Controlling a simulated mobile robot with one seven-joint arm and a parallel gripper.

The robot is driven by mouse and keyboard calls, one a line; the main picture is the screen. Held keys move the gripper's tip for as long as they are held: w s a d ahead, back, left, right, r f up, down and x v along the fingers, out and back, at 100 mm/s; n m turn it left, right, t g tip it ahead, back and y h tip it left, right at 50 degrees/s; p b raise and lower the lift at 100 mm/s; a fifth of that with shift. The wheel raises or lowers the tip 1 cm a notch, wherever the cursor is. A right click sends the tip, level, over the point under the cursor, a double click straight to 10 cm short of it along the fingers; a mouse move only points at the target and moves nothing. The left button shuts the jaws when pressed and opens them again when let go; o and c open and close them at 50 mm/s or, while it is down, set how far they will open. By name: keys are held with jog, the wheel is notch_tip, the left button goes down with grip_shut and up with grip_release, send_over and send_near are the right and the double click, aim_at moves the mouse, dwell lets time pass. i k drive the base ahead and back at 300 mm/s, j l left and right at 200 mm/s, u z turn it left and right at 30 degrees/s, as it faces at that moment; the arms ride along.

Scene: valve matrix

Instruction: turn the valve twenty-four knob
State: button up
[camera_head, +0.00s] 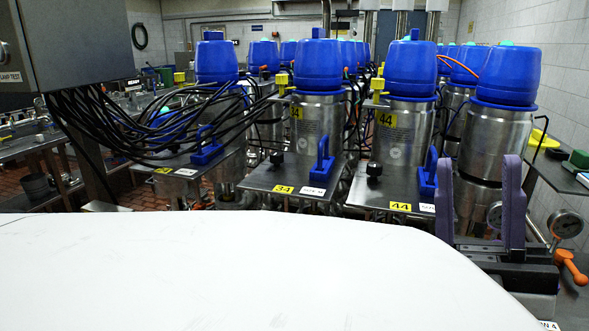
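A row of steel valves with blue caps stands on metal plates. The left plate (220,165) has a yellow label (162,170) that looks like 24, though it is small. A blue handle (206,150) stands on that plate. Black cables cross in front of it, and I cannot clearly pick out its black knob. My gripper (479,163) appears at the right, its two purple fingers upright and apart with nothing held between them. It is well to the right of the left plate.
The plates labelled 34 (283,189) and 44 (400,207) each carry a black knob and a blue handle. A grey cabinet (75,40) hangs upper left with looping black cables (115,130). A pressure gauge (567,224) and orange lever (570,267) are at right.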

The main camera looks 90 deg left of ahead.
aim_at(174, 149)
jog(key=u, duration=2.65)
jog(key=k+u, duration=0.1)
jog(key=u, duration=0.25)
jog(key=k+j, duration=0.1)
jog(key=k, duration=0.2)
jog(key=k+j+z, duration=0.15)
jog(key=k, duration=0.15)
jog(key=i+j, duration=0.7)
jog(key=i, duration=0.15)
